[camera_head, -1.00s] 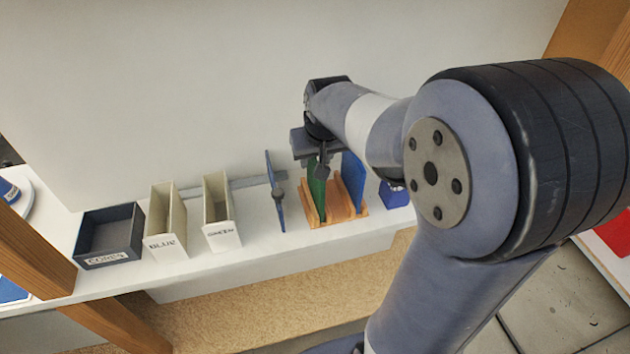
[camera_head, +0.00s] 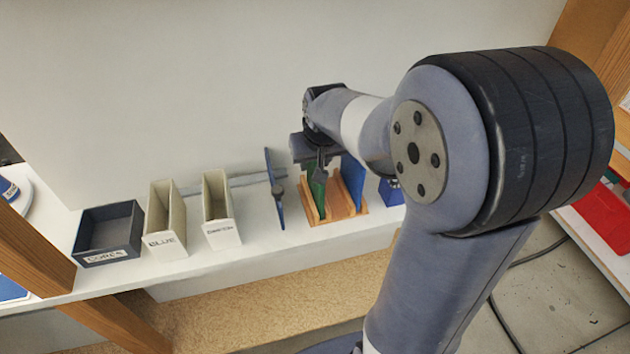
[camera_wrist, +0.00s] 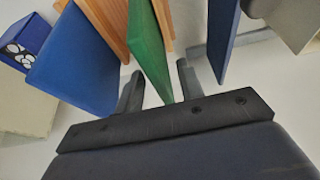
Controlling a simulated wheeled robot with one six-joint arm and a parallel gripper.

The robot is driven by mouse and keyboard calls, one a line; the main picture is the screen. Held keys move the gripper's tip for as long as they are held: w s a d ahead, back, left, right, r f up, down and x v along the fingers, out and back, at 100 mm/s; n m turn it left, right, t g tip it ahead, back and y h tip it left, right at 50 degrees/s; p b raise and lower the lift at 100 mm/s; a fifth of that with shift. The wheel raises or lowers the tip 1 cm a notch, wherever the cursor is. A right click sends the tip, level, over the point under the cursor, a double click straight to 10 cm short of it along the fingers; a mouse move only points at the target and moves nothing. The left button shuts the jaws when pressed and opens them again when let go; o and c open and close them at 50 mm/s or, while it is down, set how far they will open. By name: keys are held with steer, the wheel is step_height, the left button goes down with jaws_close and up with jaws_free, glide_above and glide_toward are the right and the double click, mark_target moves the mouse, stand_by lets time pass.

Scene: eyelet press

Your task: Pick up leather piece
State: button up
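A green leather piece (camera_head: 318,194) stands upright in a wooden rack (camera_head: 345,208). A blue leather piece (camera_head: 353,180) stands in the same rack to its right. My gripper (camera_head: 320,168) is over the top of the green piece. In the wrist view, the two fingers of my gripper (camera_wrist: 158,88) are apart, with the edge of the green piece (camera_wrist: 148,45) between them. A gap shows on each side, so the gripper is open. The blue piece (camera_wrist: 82,65) lies outside the fingers.
A thin blue panel (camera_head: 274,190) stands close left of the rack. Further left are two cream bins (camera_head: 222,232), one labelled BLUE (camera_head: 168,245), and a dark CORES tray (camera_head: 108,258). A small blue box (camera_head: 391,193) is right of the rack. The wall is close behind.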

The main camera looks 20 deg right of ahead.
steer(key=shift+c, duration=0.5)
jaws_close()
